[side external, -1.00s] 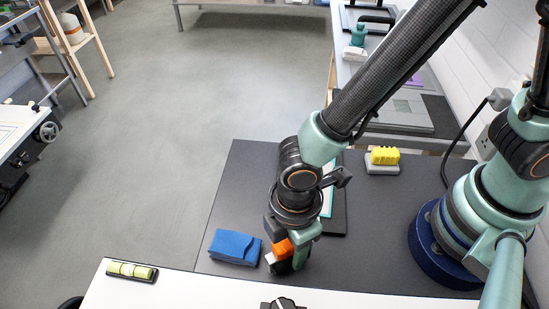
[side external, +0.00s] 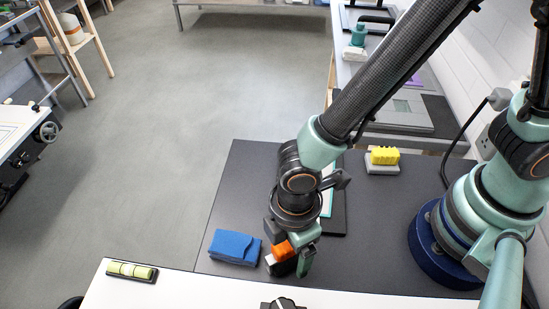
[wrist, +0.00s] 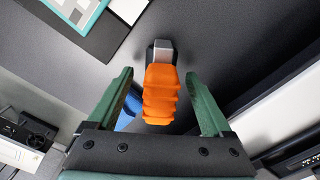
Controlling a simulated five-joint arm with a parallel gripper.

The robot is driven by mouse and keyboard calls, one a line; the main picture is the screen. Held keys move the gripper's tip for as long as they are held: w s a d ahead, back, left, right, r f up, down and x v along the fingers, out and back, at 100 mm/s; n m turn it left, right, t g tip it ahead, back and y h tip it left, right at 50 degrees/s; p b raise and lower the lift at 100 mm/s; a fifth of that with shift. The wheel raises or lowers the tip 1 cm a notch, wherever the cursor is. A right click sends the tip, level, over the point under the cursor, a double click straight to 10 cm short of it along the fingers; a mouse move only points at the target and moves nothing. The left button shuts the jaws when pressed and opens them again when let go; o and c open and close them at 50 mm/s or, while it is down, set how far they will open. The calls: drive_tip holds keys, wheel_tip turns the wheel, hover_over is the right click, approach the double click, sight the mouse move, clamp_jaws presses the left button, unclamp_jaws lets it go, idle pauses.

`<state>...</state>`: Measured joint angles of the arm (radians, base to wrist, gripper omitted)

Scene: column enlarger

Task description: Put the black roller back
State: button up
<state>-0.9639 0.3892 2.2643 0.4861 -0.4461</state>
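An orange ribbed grip (side external: 285,250) with a pale end and a dark part under it stands at the front of the dark mat, beside a blue cloth. In the wrist view the orange grip (wrist: 162,95) lies between my fingers, with a grey and black piece at its far end. I cannot tell whether this is the black roller; no other black roller shows clearly. My gripper (side external: 292,262) is around the orange grip. In the wrist view my gripper (wrist: 158,78) is open, with a gap on both sides of the grip.
The folded blue cloth (side external: 235,247) lies close on the left. A green cylinder on a dark holder (side external: 132,270) sits on the white surface, front left. A yellow ribbed piece (side external: 384,155) rests on a grey block behind. The dark mat (side external: 385,225) is clear on the right.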

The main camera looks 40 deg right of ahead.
drive_tip(key=shift+r, duration=0.2)
idle(0.4)
drive_tip(key=shift+r, duration=3.8)
drive_tip(key=shift+r, duration=0.15)
wheel_tip(320, 180, up, 12)
drive_tip(key=w+d+m+t, duration=0.2)
drive_tip(key=d+m, duration=0.3)
drive_tip(key=d, duration=0.4)
drive_tip(key=w+d+r+m+t, duration=0.1)
drive_tip(key=w+d+m, duration=0.3)
drive_tip(key=d, duration=0.4)
drive_tip(key=w+d+r+m+t, duration=0.1)
drive_tip(key=w+d+m+t, duration=0.1)
drive_tip(key=w+d+m, duration=0.2)
drive_tip(key=d+m, duration=0.3)
drive_tip(key=d, duration=0.2)
drive_tip(key=shift+d+r+t, duration=0.2)
drive_tip(key=shift+d+t, duration=0.1)
